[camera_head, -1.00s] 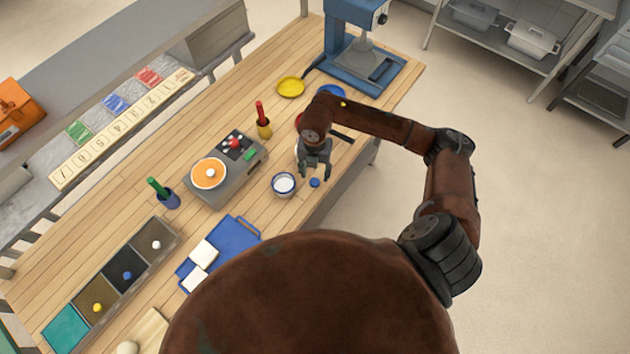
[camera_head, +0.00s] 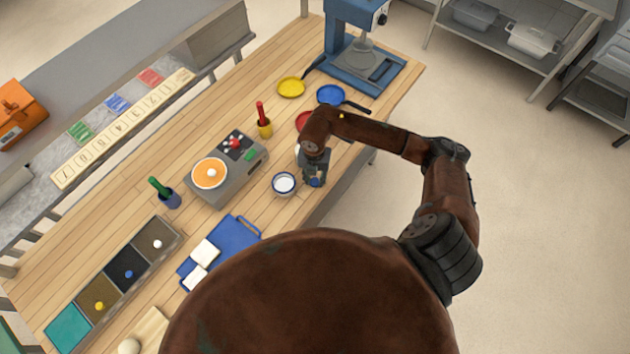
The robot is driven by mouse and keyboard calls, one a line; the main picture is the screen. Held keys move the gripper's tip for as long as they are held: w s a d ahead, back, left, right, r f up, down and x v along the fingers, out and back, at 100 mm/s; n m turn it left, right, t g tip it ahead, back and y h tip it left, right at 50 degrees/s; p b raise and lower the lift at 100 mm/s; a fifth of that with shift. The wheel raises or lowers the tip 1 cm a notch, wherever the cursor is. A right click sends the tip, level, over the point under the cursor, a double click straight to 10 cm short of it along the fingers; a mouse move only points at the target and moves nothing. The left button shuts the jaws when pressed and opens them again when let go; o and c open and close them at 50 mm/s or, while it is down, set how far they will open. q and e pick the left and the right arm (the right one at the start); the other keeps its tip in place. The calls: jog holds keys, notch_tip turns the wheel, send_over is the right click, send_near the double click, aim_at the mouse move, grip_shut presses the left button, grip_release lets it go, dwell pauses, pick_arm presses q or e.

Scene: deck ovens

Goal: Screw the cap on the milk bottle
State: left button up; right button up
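A small blue cap (camera_head: 315,183) is near the front edge of the wooden table. My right gripper (camera_head: 314,182) points down with its fingertips at the cap, partly covering it. I cannot tell whether the fingers are closed on it or just around it. A round white vessel with a blue rim (camera_head: 284,184) stands just left of the gripper. A pale thing (camera_head: 298,152) shows beside the gripper, mostly hidden by it; I cannot make out for sure which one is the milk bottle. My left gripper is not in view.
A grey cooker with an orange disc (camera_head: 209,174) stands to the left. Yellow (camera_head: 291,87) and blue (camera_head: 331,95) pans lie behind my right arm, with a red one (camera_head: 304,121) partly hidden. A blue tray (camera_head: 236,238) lies in front. A blue press (camera_head: 362,60) stands at the back.

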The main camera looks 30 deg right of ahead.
aim_at(314, 181)
jog(key=shift+c, duration=1)
jog(key=shift+r, duration=0.45)
notch_tip(314, 181, up, 2)
jog(key=shift+r+b, duration=0.15)
jog(key=shift+b, duration=0.4)
jog(key=s+a+r+b, duration=0.1)
jog(key=s+a+r, duration=0.8)
jog(key=s, duration=0.1)
jog(key=shift+s+r, duration=0.3)
jog(key=shift+r, duration=0.1)
jog(key=shift+a, duration=0.1)
